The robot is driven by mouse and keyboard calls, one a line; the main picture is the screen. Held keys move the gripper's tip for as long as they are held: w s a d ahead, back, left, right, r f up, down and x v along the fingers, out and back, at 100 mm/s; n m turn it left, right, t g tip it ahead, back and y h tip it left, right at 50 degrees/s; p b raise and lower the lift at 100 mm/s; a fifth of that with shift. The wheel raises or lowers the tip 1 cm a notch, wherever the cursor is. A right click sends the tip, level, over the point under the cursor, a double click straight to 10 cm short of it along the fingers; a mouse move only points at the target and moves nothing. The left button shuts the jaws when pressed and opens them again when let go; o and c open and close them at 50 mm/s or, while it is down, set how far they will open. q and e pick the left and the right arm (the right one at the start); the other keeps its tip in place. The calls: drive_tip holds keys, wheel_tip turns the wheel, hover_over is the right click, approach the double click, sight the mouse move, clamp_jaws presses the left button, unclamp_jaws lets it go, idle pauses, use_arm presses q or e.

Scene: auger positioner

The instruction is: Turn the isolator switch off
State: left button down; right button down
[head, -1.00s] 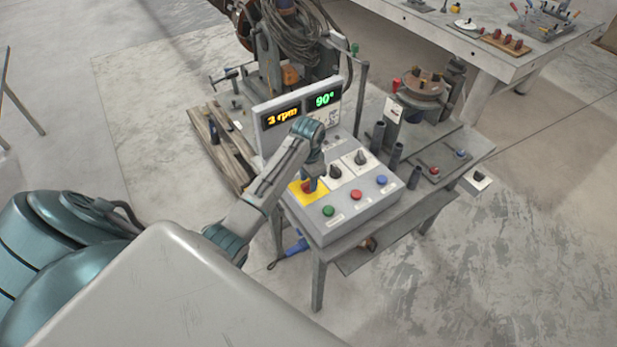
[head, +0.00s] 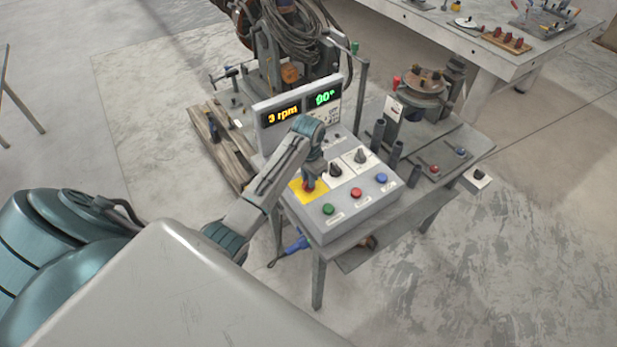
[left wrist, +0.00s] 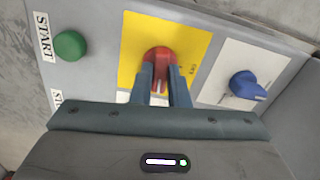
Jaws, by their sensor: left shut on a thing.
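The isolator switch is a red rotary knob (left wrist: 159,60) on a yellow plate (left wrist: 194,47) in the left wrist view. A small label stands on the plate just right of the knob; its lettering is too small to read surely. My left gripper (left wrist: 159,78) is shut on the red knob, one finger on each side. In the head view my left gripper (head: 312,175) reaches down onto the yellow plate (head: 304,195) at the panel's left side and hides part of the knob. My right gripper is not in view.
The grey control panel (head: 337,221) also carries green (head: 328,209), red (head: 356,193) and blue (head: 381,179) buttons and two dark knobs. A display (head: 283,115) reading 3 rpm stands behind. A turntable (head: 424,84) is at the right on the same bench.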

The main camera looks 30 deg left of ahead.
use_arm(q)
drive_tip(key=n, duration=1.2)
drive_tip(key=shift+n, duration=0.3)
drive_tip(key=shift+w+r+n, duration=0.1)
drive_tip(key=shift+n, duration=1.7)
drive_tip(key=c, duration=1.4)
unclamp_jaws()
